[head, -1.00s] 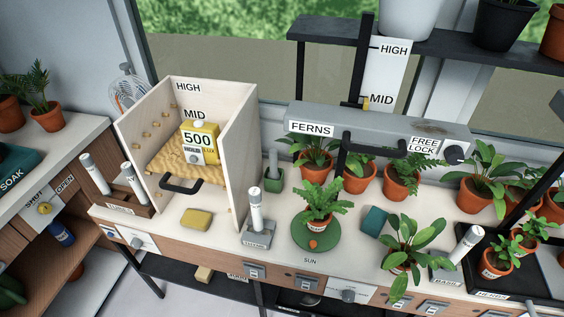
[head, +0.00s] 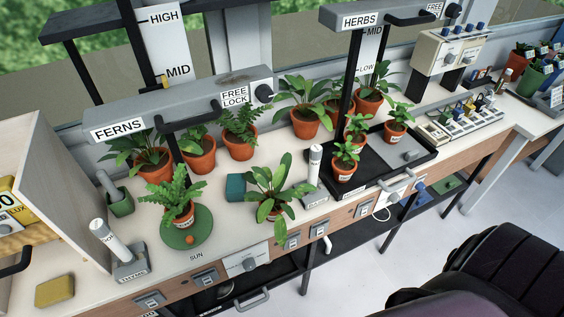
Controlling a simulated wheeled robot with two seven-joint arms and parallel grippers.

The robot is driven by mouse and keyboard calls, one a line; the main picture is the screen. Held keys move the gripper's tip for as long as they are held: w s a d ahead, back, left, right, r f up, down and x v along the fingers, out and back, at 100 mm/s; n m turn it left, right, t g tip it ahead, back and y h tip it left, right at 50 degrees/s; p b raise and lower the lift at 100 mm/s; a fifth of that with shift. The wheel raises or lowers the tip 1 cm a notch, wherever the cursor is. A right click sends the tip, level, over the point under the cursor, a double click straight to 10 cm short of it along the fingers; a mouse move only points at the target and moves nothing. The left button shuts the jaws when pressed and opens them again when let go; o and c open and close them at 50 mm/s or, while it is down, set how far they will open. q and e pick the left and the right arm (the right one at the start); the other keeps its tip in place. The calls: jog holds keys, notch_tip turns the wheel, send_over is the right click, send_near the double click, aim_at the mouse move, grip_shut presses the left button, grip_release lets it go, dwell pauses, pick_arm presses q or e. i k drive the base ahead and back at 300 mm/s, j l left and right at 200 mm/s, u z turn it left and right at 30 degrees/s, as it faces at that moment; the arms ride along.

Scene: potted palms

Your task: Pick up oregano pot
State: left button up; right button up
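Several small leafy plants in orange pots stand on a black tray (head: 375,190) under the HERBS light bar (head: 372,15). One is the front pot (head: 344,170) at the tray's near left corner. Another is the pot behind it (head: 355,137), close to the black post. A third is the right pot (head: 395,131). They carry small pale labels that are too small to read, so I cannot tell which is the oregano pot. Neither of my grippers is in view.
A broad-leaved plant (head: 274,190) stands at the bench's front edge, left of the tray, beside a white cylinder (head: 314,165). A fern (head: 180,200) stands on a green disc (head: 187,236). Small bottles and boxes (head: 465,122) lie right of the tray. Floor (head: 345,265) shows in front.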

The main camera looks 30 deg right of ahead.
aim_at(273, 203)
jog(key=z, duration=0.85)
jog(key=j+z, duration=0.1)
jog(key=j, duration=0.35)
jog(key=k+j, duration=0.1)
jog(key=j, duration=0.35)
jog(key=k+j+z, duration=0.15)
jog(key=j, duration=0.8)
jog(key=z, duration=0.05)
